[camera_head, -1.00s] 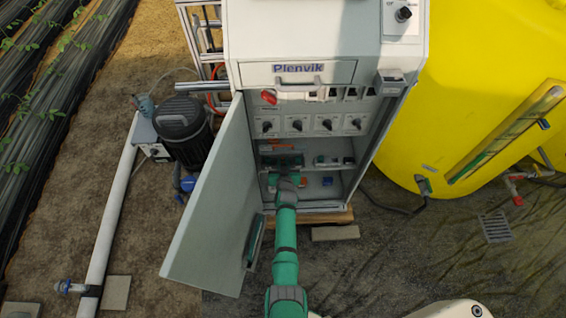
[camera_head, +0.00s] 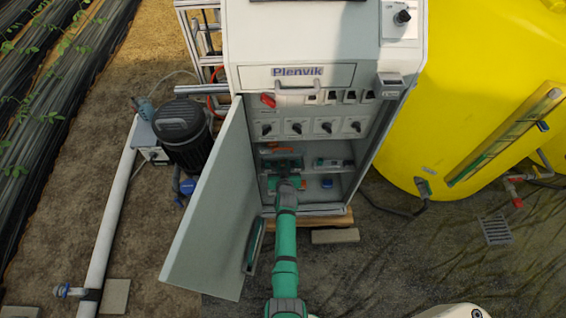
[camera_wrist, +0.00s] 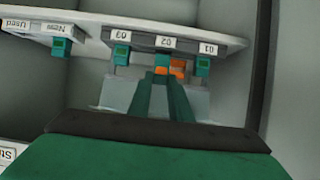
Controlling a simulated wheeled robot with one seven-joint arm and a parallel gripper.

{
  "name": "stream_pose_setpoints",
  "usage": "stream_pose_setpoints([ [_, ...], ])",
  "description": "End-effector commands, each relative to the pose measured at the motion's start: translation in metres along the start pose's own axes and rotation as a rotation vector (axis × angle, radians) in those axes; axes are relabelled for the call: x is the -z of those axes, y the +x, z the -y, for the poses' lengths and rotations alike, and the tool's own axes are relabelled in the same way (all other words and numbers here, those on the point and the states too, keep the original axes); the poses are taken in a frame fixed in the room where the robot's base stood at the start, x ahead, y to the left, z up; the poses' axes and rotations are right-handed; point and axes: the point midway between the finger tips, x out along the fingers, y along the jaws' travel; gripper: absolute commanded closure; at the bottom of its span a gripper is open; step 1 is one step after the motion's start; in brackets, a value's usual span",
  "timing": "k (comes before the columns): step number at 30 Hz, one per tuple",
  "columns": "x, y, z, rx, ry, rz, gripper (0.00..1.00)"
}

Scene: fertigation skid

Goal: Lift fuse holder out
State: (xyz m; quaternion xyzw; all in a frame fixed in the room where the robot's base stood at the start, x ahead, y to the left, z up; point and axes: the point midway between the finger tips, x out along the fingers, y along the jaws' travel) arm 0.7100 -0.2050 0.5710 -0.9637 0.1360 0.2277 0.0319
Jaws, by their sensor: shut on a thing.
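In the wrist view a row of teal fuse holders hangs by a rail with labels 01, 02 and 03 (camera_wrist: 165,42), shown upside down. The teal holder by label 02 (camera_wrist: 162,63) is between the tips of my gripper (camera_wrist: 163,80), which is shut on it. An orange part (camera_wrist: 178,69) shows right beside it. Other teal holders stand by label 03 (camera_wrist: 121,54) and label 01 (camera_wrist: 203,66), apart from my fingers. I cannot tell how far the gripped holder is out of its slot. In the head view my gripper (camera_head: 285,166) is inside the open cabinet, its tips hidden.
The cabinet door (camera_head: 210,210) stands open at the left. Selector switches (camera_head: 295,127) sit above the shelf. A blue item (camera_head: 327,183) lies low inside. In the wrist view a shelf with labels New and Used (camera_wrist: 50,27) holds another teal piece (camera_wrist: 61,47).

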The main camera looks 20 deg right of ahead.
Motion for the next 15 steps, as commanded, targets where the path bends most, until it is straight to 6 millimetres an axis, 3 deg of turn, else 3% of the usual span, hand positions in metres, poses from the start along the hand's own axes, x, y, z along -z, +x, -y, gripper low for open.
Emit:
stream_pose_setpoints([
  [15, -0.016, -0.032, 0.002, 0.002, -0.001, 0.000, 1.00],
])
